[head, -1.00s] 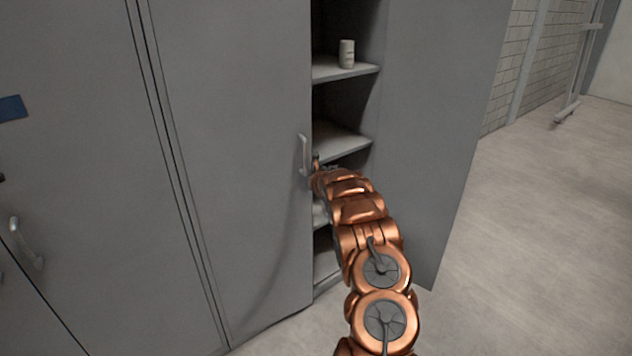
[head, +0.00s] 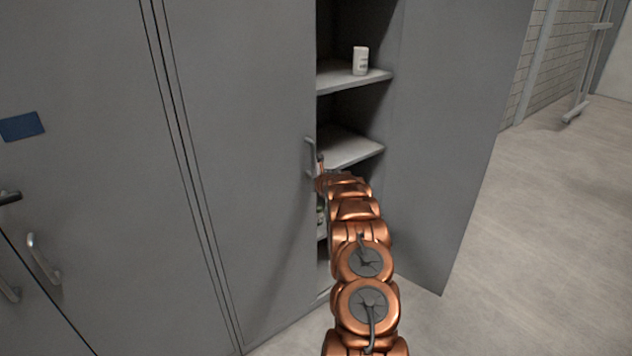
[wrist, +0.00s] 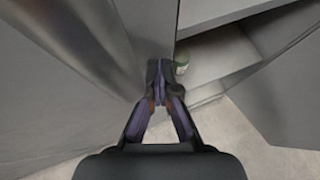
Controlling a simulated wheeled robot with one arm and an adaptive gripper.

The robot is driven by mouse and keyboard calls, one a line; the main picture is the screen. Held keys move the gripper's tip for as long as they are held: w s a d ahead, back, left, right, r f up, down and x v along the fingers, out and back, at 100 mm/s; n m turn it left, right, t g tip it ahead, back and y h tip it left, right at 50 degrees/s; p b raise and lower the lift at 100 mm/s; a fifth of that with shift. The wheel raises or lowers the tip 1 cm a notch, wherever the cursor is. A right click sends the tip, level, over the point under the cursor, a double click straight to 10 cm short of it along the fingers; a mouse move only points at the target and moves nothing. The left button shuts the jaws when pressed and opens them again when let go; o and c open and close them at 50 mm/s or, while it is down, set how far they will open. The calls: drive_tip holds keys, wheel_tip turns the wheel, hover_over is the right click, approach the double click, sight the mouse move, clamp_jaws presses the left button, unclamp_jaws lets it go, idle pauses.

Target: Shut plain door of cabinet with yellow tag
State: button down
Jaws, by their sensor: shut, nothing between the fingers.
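A grey cabinet stands open in the head view. Its right door (head: 455,130) is swung wide out to the right and shows no handle on the visible face. Its left door (head: 245,150) looks shut and has a metal handle (head: 311,157) near its free edge. No yellow tag is visible. My gripper (head: 320,165) is at the left door's free edge, beside the handle, in front of the opening. In the wrist view my gripper (wrist: 164,68) is shut and empty, close to the door edge; I cannot tell whether it touches.
Shelves (head: 350,80) inside hold a white container (head: 360,60); a greenish jar (wrist: 182,68) shows in the wrist view. A neighbouring cabinet with a blue tag (head: 21,126) and handles stands at left. The floor (head: 550,230) at right is clear.

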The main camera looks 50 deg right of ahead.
drive_tip(key=shift+w+d+r, duration=0.1)
drive_tip(key=shift+w+r, duration=0.15)
drive_tip(key=shift+r, duration=0.3)
drive_tip(key=shift+w+r, duration=0.2)
drive_tip(key=shift+r, duration=0.3)
drive_tip(key=shift+f+b, duration=0.15)
drive_tip(key=shift+b, duration=0.7)
drive_tip(key=s+a+r+b, duration=0.2)
drive_tip(key=s+r+b, duration=0.1)
drive_tip(key=s+b, duration=0.9)
drive_tip(key=shift+s, duration=0.7)
drive_tip(key=shift+r, duration=0.15)
